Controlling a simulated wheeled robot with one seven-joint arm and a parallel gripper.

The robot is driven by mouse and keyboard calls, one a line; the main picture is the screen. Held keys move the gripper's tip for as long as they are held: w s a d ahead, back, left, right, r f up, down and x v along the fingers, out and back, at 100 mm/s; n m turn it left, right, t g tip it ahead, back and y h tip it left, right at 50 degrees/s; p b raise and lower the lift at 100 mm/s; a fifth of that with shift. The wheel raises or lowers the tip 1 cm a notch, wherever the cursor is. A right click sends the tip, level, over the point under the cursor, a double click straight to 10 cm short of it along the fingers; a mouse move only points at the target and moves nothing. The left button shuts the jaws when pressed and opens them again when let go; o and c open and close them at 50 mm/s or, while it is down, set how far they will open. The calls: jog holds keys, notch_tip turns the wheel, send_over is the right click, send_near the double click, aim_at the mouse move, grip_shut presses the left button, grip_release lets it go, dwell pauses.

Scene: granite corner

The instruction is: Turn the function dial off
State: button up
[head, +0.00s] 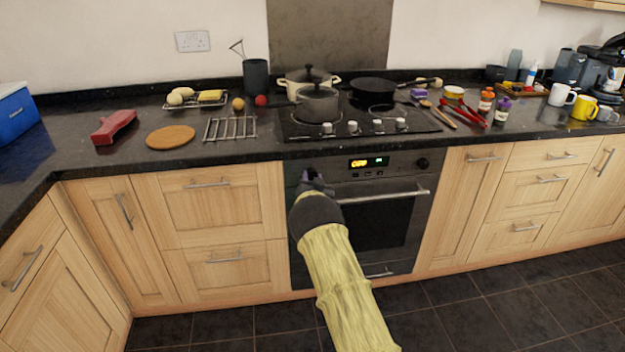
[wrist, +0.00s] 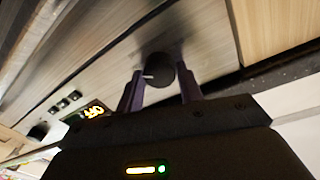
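The black oven dial (wrist: 158,70) with a white mark shows in the wrist view, between my gripper's two purple fingers. The mark points to the left of that picture. My gripper (wrist: 160,84) is open, with one finger on each side of the dial and small gaps visible; whether the fingertips touch it is unclear. In the head view my gripper (head: 312,178) is at the left end of the oven's control panel and hides this dial. A second dial (head: 423,163) is at the panel's right end. The lit display (head: 368,162) sits between them.
The oven handle (head: 383,196) runs below the panel, close to my gripper. The black worktop edge (head: 230,157) is just above. Pans (head: 318,104) stand on the hob, whose own knobs (head: 378,125) are along its front. The floor before the oven is clear.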

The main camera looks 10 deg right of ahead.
jog(key=c, duration=0.3)
jog(key=shift+c, duration=0.2)
jog(key=shift+f+n+b, duration=0.15)
jog(key=shift+n+b, duration=0.35)
jog(key=n+b, duration=0.3)
jog(key=n, duration=0.1)
jog(key=shift+f+n+b, duration=0.1)
jog(key=shift+n+b, duration=0.2)
jog(key=n+b, duration=0.2)
jog(key=n, duration=0.1)
jog(key=n+b, duration=0.2)
jog(key=n, duration=0.1)
jog(key=shift+n+t+y, duration=0.3)
jog(key=n+b, duration=0.3)
jog(key=n, duration=0.3)
jog(key=shift+f+n+y+b, duration=0.1)
jog(key=shift+n+y+b, duration=0.2)
jog(key=shift+n+b, duration=0.1)
jog(key=n+b, duration=0.3)
jog(key=n, duration=0.3)
jog(key=shift+y, duration=0.3)
jog(key=shift+n, duration=0.3)
